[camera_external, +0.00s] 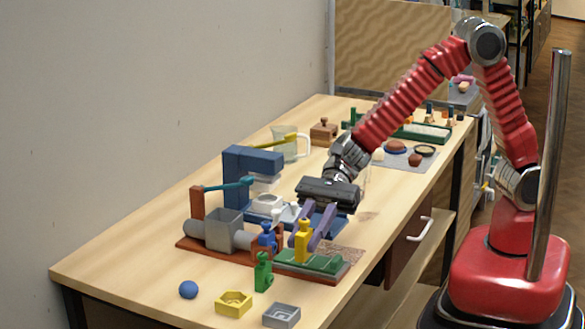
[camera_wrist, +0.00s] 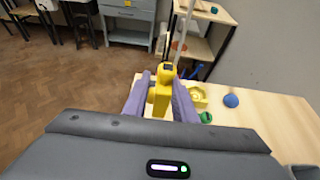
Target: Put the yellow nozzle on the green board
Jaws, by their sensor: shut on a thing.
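The yellow nozzle (camera_external: 303,241) stands upright between the purple fingers of my gripper (camera_external: 303,246), which is shut on it. In the wrist view the yellow nozzle (camera_wrist: 161,92) sits between the two fingertips of my gripper (camera_wrist: 161,84). The green board (camera_external: 324,265) lies directly below the nozzle, near the front of the table. The nozzle's lower end overlaps the board in the picture; I cannot tell whether it touches it. The board is out of sight in the wrist view.
A blue nozzle-like piece (camera_external: 266,238) and a green one (camera_external: 263,272) stand just left of the board. A grey-and-brown machine (camera_external: 222,229) stands behind left.

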